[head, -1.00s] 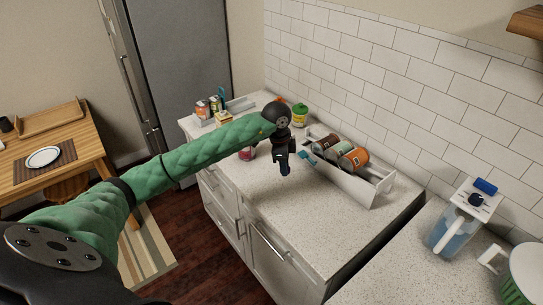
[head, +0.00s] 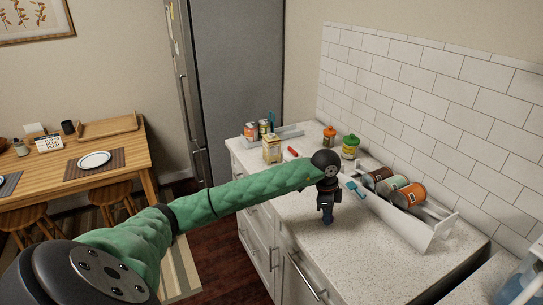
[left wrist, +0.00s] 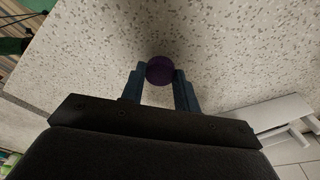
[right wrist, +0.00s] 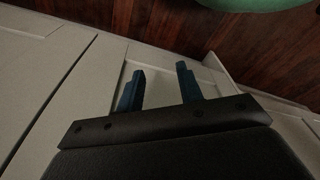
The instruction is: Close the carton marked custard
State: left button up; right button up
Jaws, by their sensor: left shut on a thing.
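A small yellow and cream carton (head: 272,149) stands at the far left part of the counter in the head view. Its marking is too small to read, so I cannot tell that it is the custard one, nor how its top stands. My left gripper (head: 326,214) is over the middle of the counter, nearer to me than the carton and apart from it. In the left wrist view its fingers are shut on a round dark purple cap (left wrist: 160,70). My right gripper (right wrist: 160,88) shows only in the right wrist view, open and empty in front of pale cabinet fronts.
A white rack (head: 425,229) with several jars stands along the wall, right of my left gripper. An orange-topped jar (head: 329,138) and a green-lidded yellow jar (head: 350,147) stand behind. A red item (head: 292,151) lies near the carton. The front counter is clear.

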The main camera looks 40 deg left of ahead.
aim_at(270, 144)
jog(key=k+j, duration=0.1)
jog(key=j, duration=0.45)
jog(key=k+j, duration=0.1)
jog(key=j, duration=0.45)
jog(key=k+j, duration=0.1)
jog(key=j, duration=0.4)
jog(key=k+j, duration=0.15)
jog(key=j, duration=0.4)
jog(key=k+j+z, duration=0.1)
jog(key=j, duration=0.45)
jog(key=k+j, duration=0.1)
jog(key=j, duration=0.45)
jog(key=k+j, duration=0.15)
jog(key=j, duration=0.35)
jog(key=k+j, duration=0.1)
jog(key=j, duration=0.45)
